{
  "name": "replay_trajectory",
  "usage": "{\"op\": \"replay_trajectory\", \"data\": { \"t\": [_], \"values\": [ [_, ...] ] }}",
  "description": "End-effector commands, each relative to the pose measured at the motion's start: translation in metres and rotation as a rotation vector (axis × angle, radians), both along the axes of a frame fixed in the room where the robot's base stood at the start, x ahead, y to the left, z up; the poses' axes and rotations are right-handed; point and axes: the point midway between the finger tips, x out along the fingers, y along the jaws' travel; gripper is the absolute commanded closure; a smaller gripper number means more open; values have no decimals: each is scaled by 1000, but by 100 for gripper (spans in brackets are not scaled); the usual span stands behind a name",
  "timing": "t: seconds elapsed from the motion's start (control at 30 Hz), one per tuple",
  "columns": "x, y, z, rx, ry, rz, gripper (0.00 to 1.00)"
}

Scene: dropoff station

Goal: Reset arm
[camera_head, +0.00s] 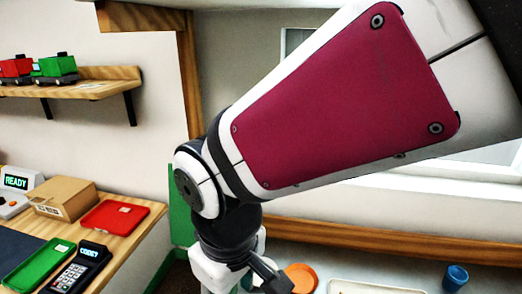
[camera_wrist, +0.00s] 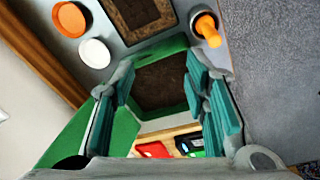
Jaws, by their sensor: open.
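My gripper (camera_wrist: 163,85) is open in the wrist view, with its teal finger pads wide apart and nothing between them. In the head view my arm, with its dark pink panel, reaches across from the upper right and bends down at the middle. Only part of the gripper (camera_head: 268,277) shows there, cut off by the bottom edge beside an orange plate (camera_head: 301,277). The fingertips are not clear in that view.
A wooden counter at left holds a red tray (camera_head: 115,216), a green tray (camera_head: 38,265), a keypad terminal (camera_head: 77,268) and a cardboard box (camera_head: 64,197). A wall shelf (camera_head: 95,88) carries toy trucks. A blue cup (camera_head: 455,278) stands at lower right.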

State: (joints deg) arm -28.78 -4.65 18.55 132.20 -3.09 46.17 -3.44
Motion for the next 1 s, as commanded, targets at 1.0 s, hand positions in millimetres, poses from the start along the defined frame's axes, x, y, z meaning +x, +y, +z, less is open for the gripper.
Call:
{"op": "replay_trajectory", "data": {
  "t": [1.0],
  "values": [
    [-11,-237,104,248,-330,-893,58]
  ]
}}
